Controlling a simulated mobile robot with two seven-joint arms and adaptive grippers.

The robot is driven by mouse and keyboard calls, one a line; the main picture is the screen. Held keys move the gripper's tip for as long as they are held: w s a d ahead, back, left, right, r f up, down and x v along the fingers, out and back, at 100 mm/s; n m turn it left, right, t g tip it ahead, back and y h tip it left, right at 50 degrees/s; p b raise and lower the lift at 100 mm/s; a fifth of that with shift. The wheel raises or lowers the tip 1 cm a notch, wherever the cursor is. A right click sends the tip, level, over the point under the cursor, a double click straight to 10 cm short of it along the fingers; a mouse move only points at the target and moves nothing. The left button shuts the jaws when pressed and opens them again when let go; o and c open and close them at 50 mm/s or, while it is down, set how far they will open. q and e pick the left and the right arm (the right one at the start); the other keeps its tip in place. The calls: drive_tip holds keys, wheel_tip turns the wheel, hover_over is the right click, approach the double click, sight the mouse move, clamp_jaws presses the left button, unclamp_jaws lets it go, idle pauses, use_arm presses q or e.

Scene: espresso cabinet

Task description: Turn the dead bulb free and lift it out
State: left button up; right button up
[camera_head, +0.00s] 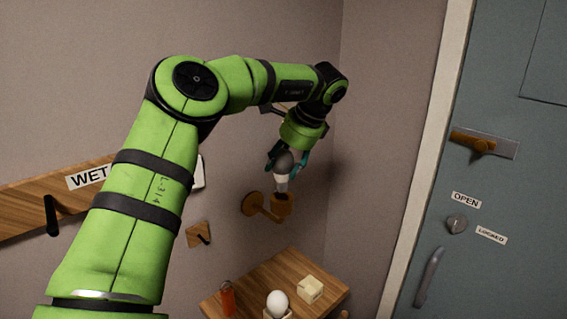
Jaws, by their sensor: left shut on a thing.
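My left gripper (286,162) points down in the middle of the view, shut on the dark grey dead bulb (284,163). Its teal fingers are on both sides of the bulb's round glass. The bulb's pale neck (281,183) points down at the brass wall lamp socket (282,206). The bulb's lower end is at the socket's mouth; I cannot tell whether it is still threaded in. My right gripper is not in view.
Below is a wooden shelf (262,281) with a white bulb (277,303) in a holder, an orange item (228,299) and a cream block (310,289). A hook board (20,205) is at left. A grey door (500,190) stands at right.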

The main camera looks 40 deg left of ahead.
sight(283, 149)
use_arm(q)
drive_tip(key=shift+r+p, duration=1.15)
drive_tip(key=shift+r, duration=0.4)
